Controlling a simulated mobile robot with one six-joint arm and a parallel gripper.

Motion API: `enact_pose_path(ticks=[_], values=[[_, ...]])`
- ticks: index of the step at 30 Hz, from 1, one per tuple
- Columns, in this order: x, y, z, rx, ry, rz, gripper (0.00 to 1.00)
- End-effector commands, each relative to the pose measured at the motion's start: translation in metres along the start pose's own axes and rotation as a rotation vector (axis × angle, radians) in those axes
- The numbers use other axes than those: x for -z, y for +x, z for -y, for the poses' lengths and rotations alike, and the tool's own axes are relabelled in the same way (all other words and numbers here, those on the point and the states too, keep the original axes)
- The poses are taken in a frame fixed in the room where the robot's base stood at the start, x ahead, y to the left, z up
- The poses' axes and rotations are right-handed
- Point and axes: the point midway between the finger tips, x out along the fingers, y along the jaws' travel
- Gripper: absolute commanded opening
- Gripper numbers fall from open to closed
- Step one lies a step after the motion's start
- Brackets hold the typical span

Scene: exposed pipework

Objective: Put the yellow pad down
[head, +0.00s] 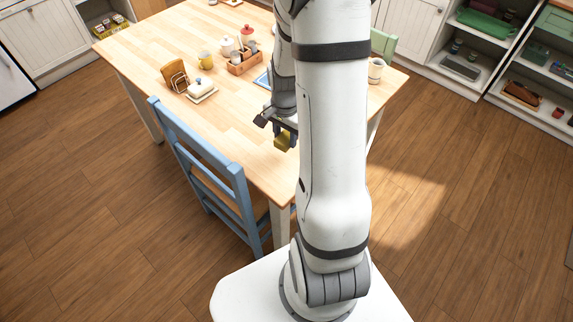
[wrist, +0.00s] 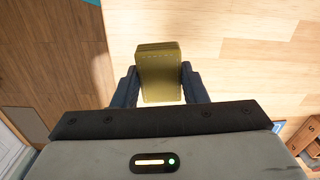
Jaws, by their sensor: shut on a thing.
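The yellow pad (wrist: 158,72) is a small olive-yellow block with several layers showing at its far edge in the wrist view. My gripper (wrist: 158,80) is shut on it, one dark finger on each side. In the head view my gripper (head: 283,128) hangs over the near part of the wooden table (head: 232,128), and the pad (head: 284,141) shows below the fingers. I cannot tell whether the pad touches the tabletop. My arm hides part of the table to the right.
A blue chair (head: 212,165) stands at the table's left side. A butter dish (head: 201,89), a toast rack (head: 174,75), a yellow mug (head: 206,59) and a wooden caddy (head: 243,64) stand farther back. A cup (head: 376,70) is at the right. The tabletop left of my gripper is clear.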

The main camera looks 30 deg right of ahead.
Motion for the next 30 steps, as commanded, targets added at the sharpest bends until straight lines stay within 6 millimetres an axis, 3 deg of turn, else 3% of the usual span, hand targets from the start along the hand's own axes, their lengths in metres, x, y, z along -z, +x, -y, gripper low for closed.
enact_pose_path(ticks=[4, 12, 17, 24, 30], values=[[-0.001, 0.001, -0.009, -0.002, 0.098, 0.002, 0.18], [-0.002, 0.045, -0.009, -0.004, 0.110, 0.003, 0.18], [-0.002, 0.057, -0.009, -0.002, 0.109, 0.002, 0.18], [-0.002, 0.088, -0.009, -0.003, 0.107, 0.003, 0.18], [-0.002, 0.096, -0.009, -0.001, 0.107, 0.001, 0.18]])
